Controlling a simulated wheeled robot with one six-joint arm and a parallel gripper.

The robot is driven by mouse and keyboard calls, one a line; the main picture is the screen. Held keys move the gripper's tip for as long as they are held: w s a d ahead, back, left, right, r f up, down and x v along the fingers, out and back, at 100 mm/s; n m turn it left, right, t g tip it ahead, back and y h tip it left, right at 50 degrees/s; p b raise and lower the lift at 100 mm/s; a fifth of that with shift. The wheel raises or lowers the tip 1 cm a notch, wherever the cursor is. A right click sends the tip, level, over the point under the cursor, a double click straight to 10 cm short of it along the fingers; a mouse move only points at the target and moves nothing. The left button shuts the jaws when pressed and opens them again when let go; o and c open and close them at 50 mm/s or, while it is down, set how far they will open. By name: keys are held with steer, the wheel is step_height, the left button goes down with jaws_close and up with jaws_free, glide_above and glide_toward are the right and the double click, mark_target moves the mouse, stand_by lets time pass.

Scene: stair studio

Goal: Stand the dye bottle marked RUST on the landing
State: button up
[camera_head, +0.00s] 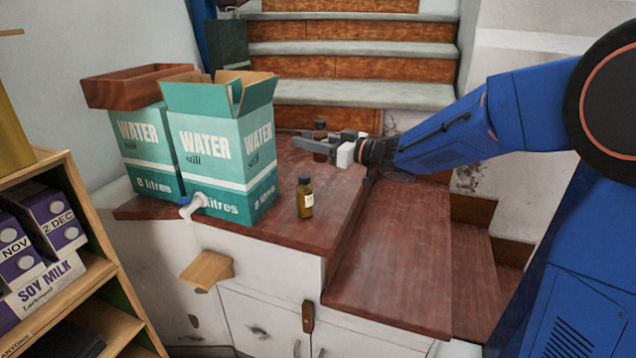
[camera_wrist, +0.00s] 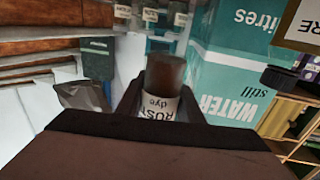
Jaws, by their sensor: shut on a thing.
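The RUST bottle (camera_head: 320,154) is a dark brown bottle with a black cap, at the back of the reddish-brown wooden top in the head view. My gripper (camera_head: 322,141) is shut on it and partly hides it. In the wrist view the bottle (camera_wrist: 166,72) sits between the fingers, its white label reading RUST dye. It looks upright in the head view; I cannot tell whether its base touches the wood. A second, olive-amber bottle (camera_head: 305,199) with a black cap stands nearer the front. I cannot tell for sure which surface is the landing.
Two green WATER cartons (camera_head: 215,175) stand left of the bottles, one with open flaps and a white tap. A wooden tray (camera_head: 135,88) rests on the rear carton. Grey-topped stairs (camera_head: 355,95) rise behind. A lower, bare wooden surface (camera_head: 395,270) lies to the right.

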step_height(320, 180, down, 10)
steer(key=shift+r, duration=0.1)
stand_by(0.4)
steer(key=o, duration=1.2)
steer(key=shift+c, duration=0.2)
